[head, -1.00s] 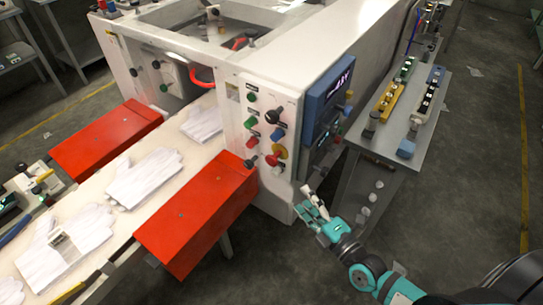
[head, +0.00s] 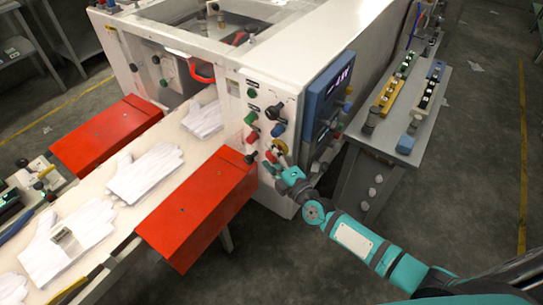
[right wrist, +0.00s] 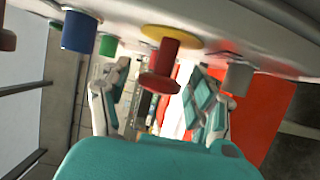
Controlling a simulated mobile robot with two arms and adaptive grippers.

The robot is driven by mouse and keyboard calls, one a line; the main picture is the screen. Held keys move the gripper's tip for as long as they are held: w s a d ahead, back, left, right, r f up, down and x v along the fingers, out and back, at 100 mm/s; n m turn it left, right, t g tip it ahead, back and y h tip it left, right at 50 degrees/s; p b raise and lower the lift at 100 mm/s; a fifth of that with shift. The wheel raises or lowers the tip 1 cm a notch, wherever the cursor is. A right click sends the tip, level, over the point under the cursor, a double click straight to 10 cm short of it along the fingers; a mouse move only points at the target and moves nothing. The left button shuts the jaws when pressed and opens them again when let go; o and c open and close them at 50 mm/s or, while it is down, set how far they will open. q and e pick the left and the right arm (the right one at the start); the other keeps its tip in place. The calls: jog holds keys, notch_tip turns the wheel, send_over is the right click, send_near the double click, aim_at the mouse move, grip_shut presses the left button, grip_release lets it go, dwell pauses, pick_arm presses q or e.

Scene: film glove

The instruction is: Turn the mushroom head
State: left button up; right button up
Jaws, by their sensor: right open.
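The red mushroom head (head: 271,157) sits on a yellow round base (head: 280,146) low on the white machine's front panel. In the right wrist view the mushroom head (right wrist: 160,72) juts from the panel, between the two fingers in the picture. My right gripper (head: 274,174) is open and close to the mushroom head, just below it in the head view. In the right wrist view its fingers (right wrist: 158,100) stand apart on either side, with no clear contact visible. My left gripper is not in view.
Other knobs and buttons crowd the panel, including a blue button (right wrist: 80,32) and a grey knob (right wrist: 238,76). A red cover (head: 200,205) lies left of my gripper. White gloves (head: 146,174) lie on the conveyor. A grey side table (head: 385,145) stands at right.

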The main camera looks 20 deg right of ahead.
jog(key=shift+c, duration=0.2)
jog(key=c, duration=1.2)
jog(key=shift+f+b, duration=0.2)
jog(key=shift+b, duration=0.25)
jog(key=m+t+b, duration=0.1)
jog(key=b, duration=0.3)
jog(key=t+b, duration=0.2)
jog(key=b, duration=0.2)
jog(key=m+t+b, duration=0.1)
jog(key=b, duration=0.3)
jog(key=shift+f+m+t+y, duration=0.3)
jog(key=shift+f+t, duration=0.05)
jog(key=shift+t, duration=0.05)
jog(key=shift+r+m+t+b, duration=0.3)
jog(key=shift+t+b, duration=0.2)
jog(key=shift+b, duration=0.25)
jog(key=shift+a, duration=0.1)
